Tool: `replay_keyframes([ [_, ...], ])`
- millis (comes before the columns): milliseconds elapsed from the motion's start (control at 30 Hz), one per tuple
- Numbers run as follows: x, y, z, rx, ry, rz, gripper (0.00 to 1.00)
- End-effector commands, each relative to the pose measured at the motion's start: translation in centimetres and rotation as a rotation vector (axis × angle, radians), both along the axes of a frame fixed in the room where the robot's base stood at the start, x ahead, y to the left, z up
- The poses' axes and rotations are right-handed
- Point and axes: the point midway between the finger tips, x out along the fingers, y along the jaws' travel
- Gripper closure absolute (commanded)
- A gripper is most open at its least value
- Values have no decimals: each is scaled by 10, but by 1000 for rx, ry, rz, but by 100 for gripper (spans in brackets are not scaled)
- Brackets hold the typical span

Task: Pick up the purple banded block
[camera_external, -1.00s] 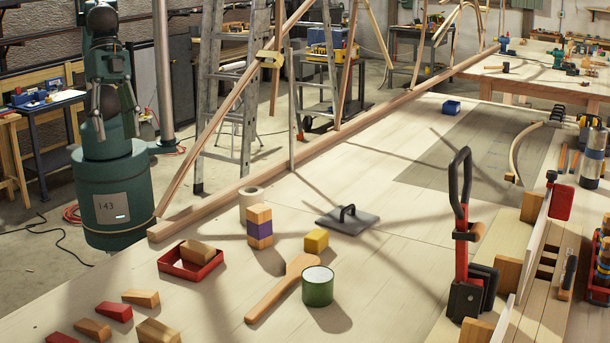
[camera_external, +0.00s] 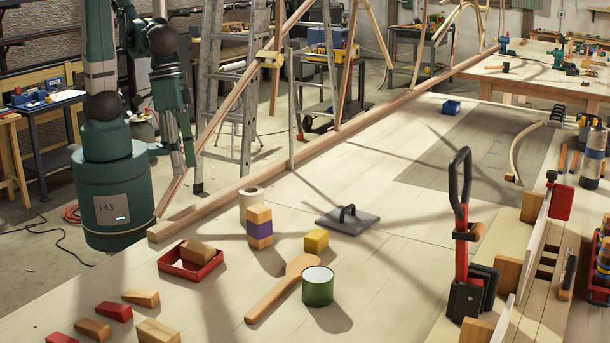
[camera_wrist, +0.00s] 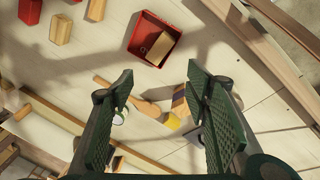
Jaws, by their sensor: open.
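The purple banded block (camera_external: 259,228) stands upright on the workbench, light wood above and below a purple band. In the wrist view the banded block (camera_wrist: 179,101) lies beyond the fingers, close beside the right finger in the picture and partly hidden by it. My gripper (camera_external: 187,152) hangs left of and well above the block, beyond the bench's long edge rail in the picture. In the wrist view my gripper (camera_wrist: 160,88) is open, with nothing between its fingers.
A pale roll (camera_external: 250,198) stands just behind the block. A red tray (camera_external: 165,265) holding a wood block is to its left. A yellow block (camera_external: 316,240), wooden paddle (camera_external: 275,296), green can (camera_external: 318,287) and grey float (camera_external: 347,220) are nearby. A leaning lath (camera_external: 222,115) rises near my arm.

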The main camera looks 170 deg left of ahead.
Motion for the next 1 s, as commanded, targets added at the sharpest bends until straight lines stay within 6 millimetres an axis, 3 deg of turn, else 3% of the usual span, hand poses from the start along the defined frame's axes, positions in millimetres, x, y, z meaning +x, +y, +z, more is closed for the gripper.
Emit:
replay_keyframes([
  [367, 10, 72, -48, -67, 56, 275, 52],
  [700, 7, 135, -98, -119, 107, 522, 52],
  [1000, 0, 173, -133, -150, 141, 680, 52],
])
